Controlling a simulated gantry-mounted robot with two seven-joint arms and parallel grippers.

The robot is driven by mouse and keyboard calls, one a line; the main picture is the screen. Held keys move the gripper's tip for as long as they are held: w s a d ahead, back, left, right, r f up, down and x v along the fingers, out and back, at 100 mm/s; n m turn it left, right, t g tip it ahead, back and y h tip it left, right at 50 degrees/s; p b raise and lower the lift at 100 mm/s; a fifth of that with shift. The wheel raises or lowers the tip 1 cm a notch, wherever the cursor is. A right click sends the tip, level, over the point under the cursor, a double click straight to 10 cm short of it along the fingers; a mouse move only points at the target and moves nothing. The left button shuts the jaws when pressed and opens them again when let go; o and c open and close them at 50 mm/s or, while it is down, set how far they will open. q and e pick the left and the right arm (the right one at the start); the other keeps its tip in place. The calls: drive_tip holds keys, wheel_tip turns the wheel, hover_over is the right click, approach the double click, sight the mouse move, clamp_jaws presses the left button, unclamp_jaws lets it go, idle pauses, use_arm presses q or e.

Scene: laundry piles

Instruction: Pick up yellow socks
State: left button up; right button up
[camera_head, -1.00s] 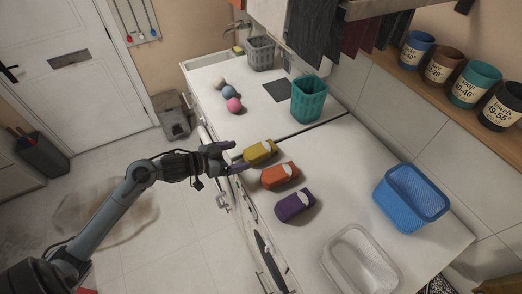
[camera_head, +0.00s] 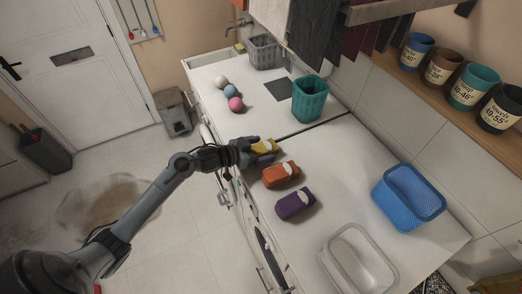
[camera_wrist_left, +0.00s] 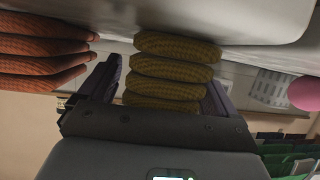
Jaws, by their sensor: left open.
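The yellow socks (camera_head: 264,146) lie as a folded bundle on the white counter, at the far end of a row of sock bundles. In the left wrist view the yellow bundle (camera_wrist_left: 176,66) shows as several stacked folds between my two fingers. My left gripper (camera_head: 258,149) is open, with one finger on each side of the yellow bundle. I cannot tell whether the fingers touch it. The orange socks (camera_head: 281,174) lie beside them, and also show in the left wrist view (camera_wrist_left: 40,58). My right gripper is not in view.
Purple socks (camera_head: 295,204) lie nearer on the counter (camera_head: 340,185). A teal basket (camera_head: 309,100) stands behind, a blue basket (camera_head: 408,197) at right, and a clear tray (camera_head: 358,262) at front. Several balls (camera_head: 236,104) lie at the far left. The middle counter is clear.

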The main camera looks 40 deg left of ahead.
use_arm(q)
drive_tip(key=c, duration=1.1)
drive_tip(key=shift+o, duration=0.2)
drive_tip(key=shift+r, duration=0.1)
